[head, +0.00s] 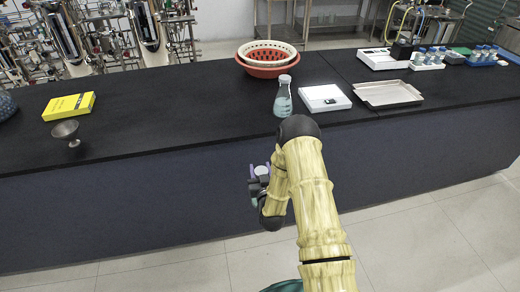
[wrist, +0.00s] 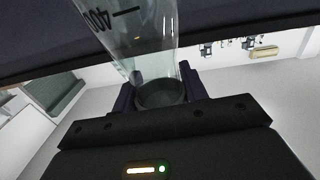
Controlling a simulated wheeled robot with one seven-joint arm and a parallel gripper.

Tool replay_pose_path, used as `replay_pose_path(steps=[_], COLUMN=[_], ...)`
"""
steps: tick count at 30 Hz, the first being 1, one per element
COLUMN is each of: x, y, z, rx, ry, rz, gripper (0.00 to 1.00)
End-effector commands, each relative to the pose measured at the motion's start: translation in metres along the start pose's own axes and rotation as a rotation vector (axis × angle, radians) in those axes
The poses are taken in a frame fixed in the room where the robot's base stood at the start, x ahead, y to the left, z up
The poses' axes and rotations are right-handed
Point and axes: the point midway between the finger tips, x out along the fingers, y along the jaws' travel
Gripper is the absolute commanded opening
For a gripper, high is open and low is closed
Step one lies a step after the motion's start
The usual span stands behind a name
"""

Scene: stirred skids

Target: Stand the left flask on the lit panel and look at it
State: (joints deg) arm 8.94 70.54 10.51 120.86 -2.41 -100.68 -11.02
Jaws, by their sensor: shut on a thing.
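My gripper (head: 260,173) is in front of the bench's front face, below the top. It is shut on a clear glass flask (wrist: 135,35), which fills the top middle of the wrist view between the two dark fingers; an inverted "400" mark shows on its glass. In the head view my arm hides most of this flask. Another flask (head: 283,97), conical with pale blue contents, stands upright on the bench. A white flat panel (head: 341,103) lies just right of it, bearing a small dark item; I cannot tell whether it is lit.
On the black bench (head: 190,115), red and cream baskets (head: 267,70) stand behind the standing flask. An empty pale tray (head: 388,103) lies right of the panel. A yellow box (head: 69,106) and a metal cup (head: 66,132) are at left. The bench's left middle is clear.

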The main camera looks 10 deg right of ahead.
Motion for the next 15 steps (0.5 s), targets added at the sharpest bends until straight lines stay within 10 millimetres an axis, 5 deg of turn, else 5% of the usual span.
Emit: replay_pose_path(steps=[6, 15], x=[-0.031, -0.043], y=[-0.004, -0.006], z=[0.049, 0.064], rx=[0.007, 0.012], ry=[-0.002, 0.004], rz=[-0.037, -0.053], gripper=[0.00, 0.00])
